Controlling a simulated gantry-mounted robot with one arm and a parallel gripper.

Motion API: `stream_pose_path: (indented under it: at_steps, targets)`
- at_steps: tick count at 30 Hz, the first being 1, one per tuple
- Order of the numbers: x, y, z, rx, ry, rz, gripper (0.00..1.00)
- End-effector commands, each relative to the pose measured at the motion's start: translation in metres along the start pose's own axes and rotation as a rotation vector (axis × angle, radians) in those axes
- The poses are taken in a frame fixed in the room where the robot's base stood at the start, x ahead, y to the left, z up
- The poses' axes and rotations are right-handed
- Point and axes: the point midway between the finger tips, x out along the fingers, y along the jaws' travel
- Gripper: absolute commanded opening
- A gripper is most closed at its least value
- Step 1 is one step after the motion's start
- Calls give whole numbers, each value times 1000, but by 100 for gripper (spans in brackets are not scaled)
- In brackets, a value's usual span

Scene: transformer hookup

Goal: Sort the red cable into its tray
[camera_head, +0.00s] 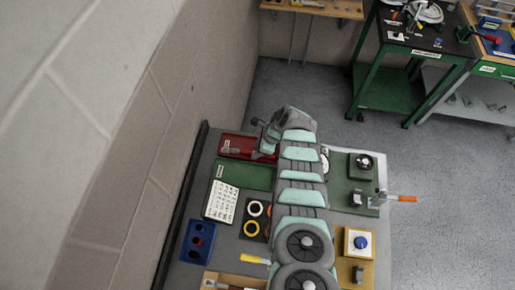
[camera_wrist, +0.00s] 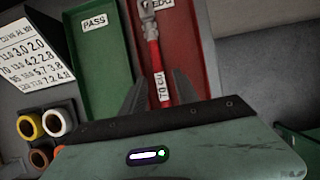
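The red cable (camera_wrist: 153,60) has a metal lug at its far end and a white printed tag. In the wrist view it lies across the red tray (camera_wrist: 185,45), within the tray's outline; I cannot tell if it rests on the floor. The red tray also shows in the head view (camera_head: 233,143), partly hidden by my arm. My gripper (camera_wrist: 160,77) is over the tray's near part, its two dark fingers spread on either side of the cable, with gaps showing. The cable's near end is hidden behind my gripper body.
A green tray (camera_wrist: 97,60) marked PASS sits left of the red tray. A number sheet (camera_head: 221,201), a blue tray (camera_head: 198,242) and tape rolls (camera_head: 254,208) share the bench. An orange-handled lever (camera_head: 400,198) sticks out at the right edge. A wall runs along the left.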

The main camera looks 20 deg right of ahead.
Motion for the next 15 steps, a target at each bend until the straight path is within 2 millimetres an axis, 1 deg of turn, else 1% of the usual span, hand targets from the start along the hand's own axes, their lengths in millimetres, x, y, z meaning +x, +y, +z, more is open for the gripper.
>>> stream_pose_path:
  at_steps: [1,15]
  targets:
    - [-8,0,4,-1,0,1,40]
    - [-42,0,18,-1,1,1,40]
